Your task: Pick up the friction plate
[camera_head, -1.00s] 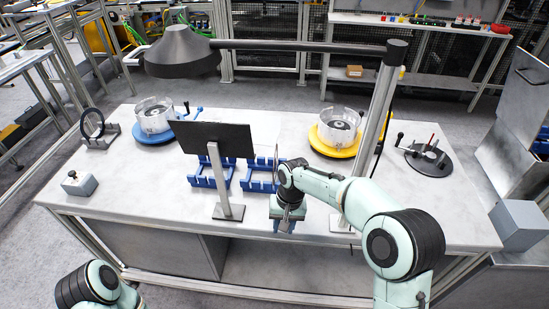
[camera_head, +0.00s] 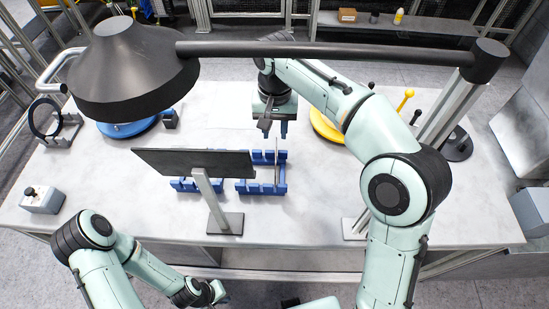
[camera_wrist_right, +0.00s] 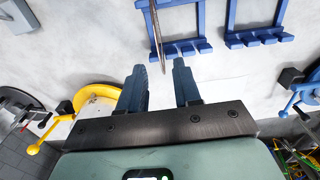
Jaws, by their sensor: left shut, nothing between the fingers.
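The friction plate (camera_head: 276,160) is a thin disc standing upright, seen almost edge-on, in the right-hand blue rack (camera_head: 262,187). Its edge also shows in the right wrist view (camera_wrist_right: 156,30), just beyond the fingertips. My right gripper (camera_head: 274,133) is above the table behind the rack, fingers pointing down. In the right wrist view its two fingers (camera_wrist_right: 158,68) are apart with nothing between them, and the plate's edge appears in line with their gap. My left gripper (camera_head: 217,291) is low in front of the table, shut and empty, far from the plate.
A dark panel on a post (camera_head: 195,163) partly hides the left blue rack (camera_head: 184,185). A lamp (camera_head: 133,68) and its bar hang over the table. A yellow round base (camera_head: 328,125) stands right, partly behind my right arm. A black ring (camera_head: 46,117) stands left.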

